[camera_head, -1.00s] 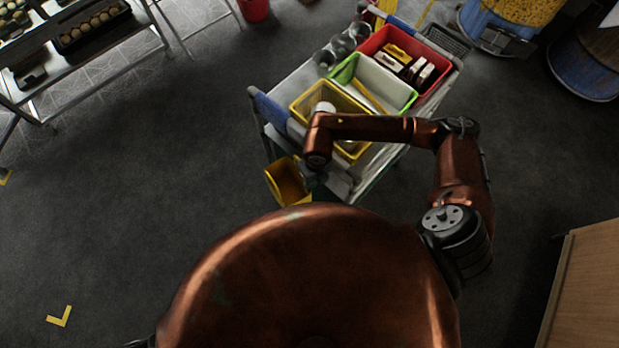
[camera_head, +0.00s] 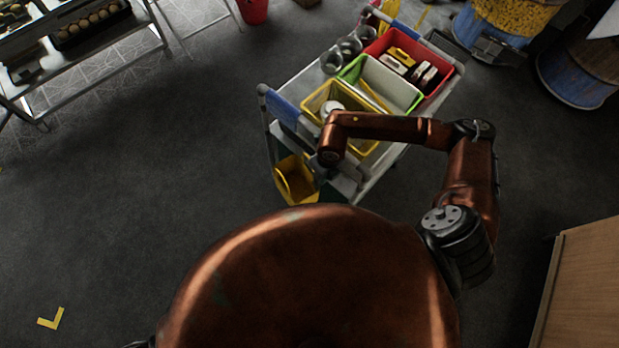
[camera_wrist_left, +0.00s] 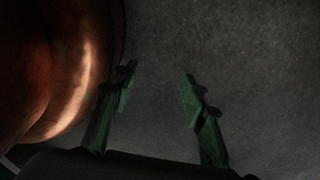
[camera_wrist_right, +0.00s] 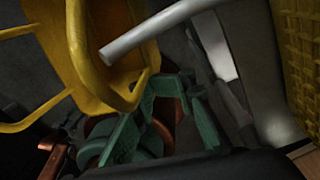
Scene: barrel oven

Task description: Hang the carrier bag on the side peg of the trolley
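The yellow carrier bag (camera_head: 291,184) is at the near left end of the trolley (camera_head: 285,80), left of my right arm. In the right wrist view its upper part with the handle opening (camera_wrist_right: 78,52) fills the upper left. A grey rod (camera_wrist_right: 150,30), seemingly the side peg, crosses in front of the bag with its free end over the opening. I cannot tell whether it passes through. My right gripper (camera_wrist_right: 165,92) has its green fingers close together on the bag's lower handle edge. My left gripper (camera_wrist_left: 156,76) is open and empty above dark floor.
A rack (camera_head: 105,70) is upper left, blue drums (camera_head: 575,80) upper right, a wooden cabinet (camera_head: 585,280) lower right. The left floor is clear.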

